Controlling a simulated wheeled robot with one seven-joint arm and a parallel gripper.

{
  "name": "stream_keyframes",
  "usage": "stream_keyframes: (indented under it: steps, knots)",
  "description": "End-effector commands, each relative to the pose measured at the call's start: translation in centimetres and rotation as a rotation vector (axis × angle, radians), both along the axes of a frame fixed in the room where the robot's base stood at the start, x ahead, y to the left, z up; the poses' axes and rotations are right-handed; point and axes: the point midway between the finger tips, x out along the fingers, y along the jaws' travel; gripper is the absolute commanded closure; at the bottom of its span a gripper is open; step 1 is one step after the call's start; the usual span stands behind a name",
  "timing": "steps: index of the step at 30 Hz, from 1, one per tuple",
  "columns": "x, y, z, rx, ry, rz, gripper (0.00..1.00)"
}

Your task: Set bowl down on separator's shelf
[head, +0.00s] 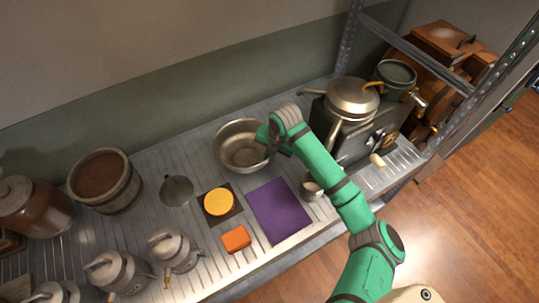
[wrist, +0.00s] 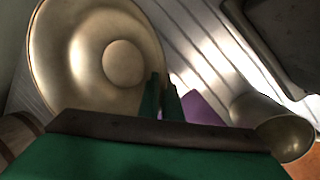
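The bowl (head: 241,146) is a wide, dull metal one near the middle of the slatted metal shelf (head: 150,166); I cannot tell whether it touches the shelf. It fills the left of the wrist view (wrist: 85,60), its open side toward the camera. My gripper (head: 268,148) is at the bowl's right rim. In the wrist view its two fingers (wrist: 161,98) are close together, with the rim between them. The separator (head: 352,100), a grey machine with a round metal top and spouts, stands right of the bowl on the same shelf.
A purple mat (head: 279,211), an orange block (head: 236,238), a yellow disc (head: 218,201) and a funnel (head: 177,190) lie in front of the bowl. A small metal cup (head: 311,189) stands near my arm. Crocks and milk cans fill the left. A wall is behind.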

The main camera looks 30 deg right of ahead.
Motion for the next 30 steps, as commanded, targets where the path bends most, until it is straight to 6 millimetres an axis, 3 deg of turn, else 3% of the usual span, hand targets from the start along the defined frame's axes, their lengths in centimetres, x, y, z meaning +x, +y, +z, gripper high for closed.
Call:
stream_keyframes:
  steps: [9,10,12,23,30]
  knots:
    - [0.0,0.0,-0.2,0.0,-0.001,0.0,1.0]
    - [0.0,0.0,-0.2,0.0,0.0,0.0,0.88]
    - [0.0,0.0,-0.2,0.0,0.0,0.0,0.77]
    - [0.0,0.0,0.2,0.0,-0.001,0.001,0.77]
    - [-0.8,-0.4,3.7,-0.002,-0.003,0.0,0.77]
